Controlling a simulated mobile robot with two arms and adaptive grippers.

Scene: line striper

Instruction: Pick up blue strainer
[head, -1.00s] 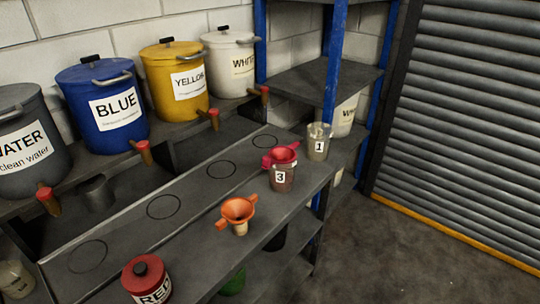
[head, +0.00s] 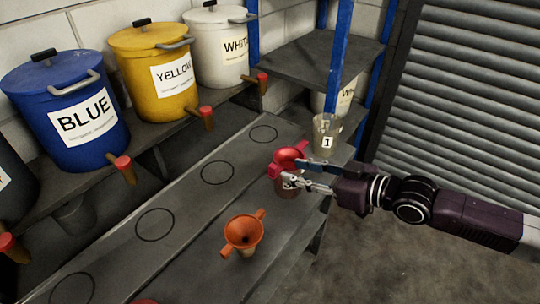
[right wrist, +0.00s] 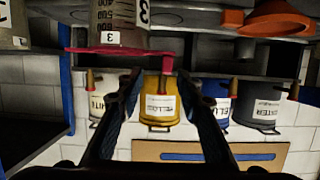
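I see no blue strainer in either view. A red strainer (head: 287,158) sits on top of the beaker marked 3 (head: 287,188), near the counter's right end; the strainer also shows in the right wrist view (right wrist: 120,51), which is upside down. An orange strainer (head: 243,231) sits on a small beaker nearer the front. My right gripper (head: 287,180) reaches in from the right, beside the red strainer and its beaker. In the right wrist view its two fingers (right wrist: 161,76) are apart, with the strainer's red handle close by their tips. My left gripper is not in view.
A clear beaker marked 1 (head: 326,135) stands just behind the red strainer. Blue (head: 70,115), yellow (head: 160,70) and white (head: 218,45) pots with taps line the back shelf. A blue shelf post (head: 338,65) rises behind. The counter has empty marked circles (head: 217,172).

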